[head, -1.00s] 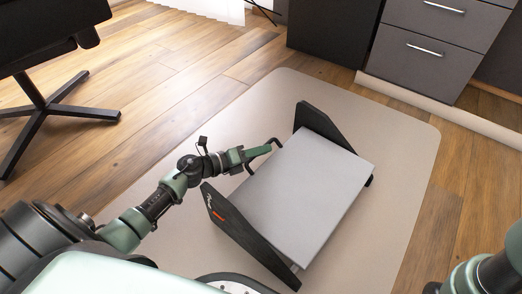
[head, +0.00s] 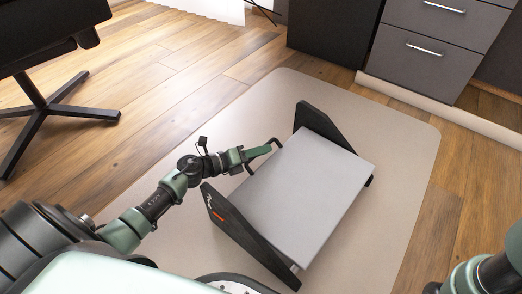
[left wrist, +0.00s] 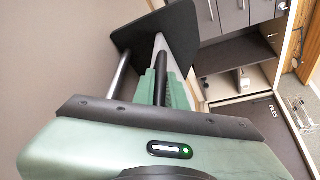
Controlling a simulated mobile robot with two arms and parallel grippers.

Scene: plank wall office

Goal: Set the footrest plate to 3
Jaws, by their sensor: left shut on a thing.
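The footrest stands on a beige mat. Its flat grey footrest plate (head: 305,195) lies tilted between two black side panels (head: 245,238). My left gripper (head: 258,153) is at the plate's left edge, shut on a thin black bar handle there. In the left wrist view, the green fingers (left wrist: 162,92) close around the dark bar (left wrist: 161,72), with a silver rod (left wrist: 119,72) beside it and a black side panel (left wrist: 178,32) beyond. Setting marks are not readable. My right arm shows at the lower right, but its gripper is out of view.
Grey drawers (head: 430,55) and a dark cabinet (head: 330,28) stand at the back. A chair base (head: 45,108) is on the wood floor at the left. The beige mat (head: 405,150) is clear around the footrest.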

